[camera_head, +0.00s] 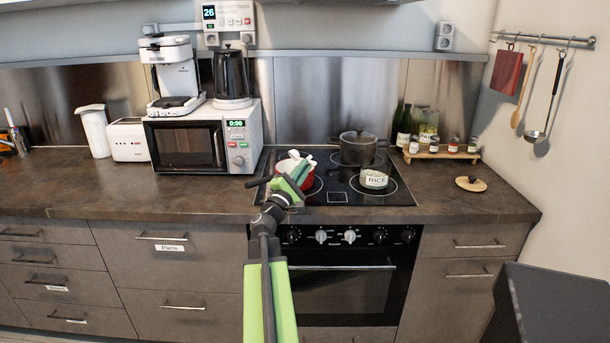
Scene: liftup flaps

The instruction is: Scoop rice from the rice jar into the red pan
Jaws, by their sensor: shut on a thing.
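The red pan (308,182) sits on the left part of the black hob, with a dark handle pointing left. My gripper (296,173) is over the pan and covers much of it. It is shut on a small whitish utensil (293,155), which looks like a scoop; its shape is mostly hidden. Whether there is rice in it or in the pan cannot be seen. The rice jar (375,180), a short round jar labelled RICE, stands upright on the hob to the right of the pan. Its contents are too small to make out.
A dark pot (357,149) stands behind the rice jar. A round wooden lid (470,184) lies on the counter at the right. A spice rack (441,154) with bottles stands behind it. The microwave (203,141) is left of the hob. The front left counter is clear.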

